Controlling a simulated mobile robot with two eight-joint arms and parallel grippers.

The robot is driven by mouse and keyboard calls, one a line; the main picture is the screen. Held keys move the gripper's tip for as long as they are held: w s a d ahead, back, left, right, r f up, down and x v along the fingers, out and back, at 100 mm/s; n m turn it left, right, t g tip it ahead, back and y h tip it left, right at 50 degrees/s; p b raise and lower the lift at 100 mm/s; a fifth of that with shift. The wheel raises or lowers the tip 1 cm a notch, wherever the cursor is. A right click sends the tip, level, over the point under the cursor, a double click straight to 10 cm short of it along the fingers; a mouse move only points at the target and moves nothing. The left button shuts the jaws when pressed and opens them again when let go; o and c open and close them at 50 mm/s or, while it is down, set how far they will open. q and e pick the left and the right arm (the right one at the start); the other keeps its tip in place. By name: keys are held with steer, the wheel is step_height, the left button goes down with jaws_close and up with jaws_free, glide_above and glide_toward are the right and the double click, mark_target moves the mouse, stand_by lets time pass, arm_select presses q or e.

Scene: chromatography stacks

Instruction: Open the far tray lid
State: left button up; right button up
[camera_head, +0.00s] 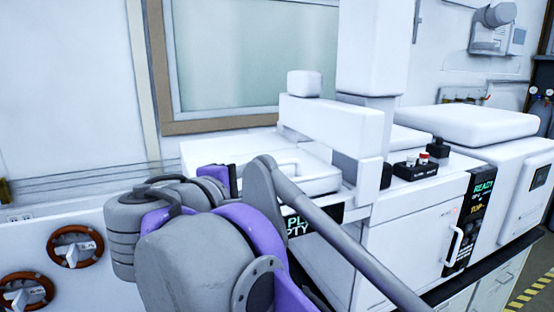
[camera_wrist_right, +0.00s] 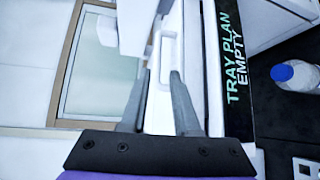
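A white tray lid (camera_head: 315,180) with a raised bar-like handle lies flat on the white instrument, partly hidden behind my arm in the head view. The right wrist view shows a white lid surface with a long handle (camera_wrist_right: 167,48). My right gripper (camera_wrist_right: 160,75) has its two grey fingers apart, with the handle just beyond the fingertips. My left gripper is not in view.
A dark display (camera_wrist_right: 232,60) reading "TRAY PLAN EMPTY" runs beside the lid. A white tower (camera_head: 370,50) and its overhanging arm (camera_head: 325,120) rise close behind it. A blue-capped bottle (camera_wrist_right: 295,75) stands at right. A black vial holder (camera_head: 415,170) sits on the neighbouring unit.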

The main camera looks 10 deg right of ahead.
mark_target(273, 165)
steer(key=x, duration=1)
steer(key=shift+w+r, duration=0.1)
steer(key=shift+w, duration=0.25)
jaws_close()
stand_by(1.0)
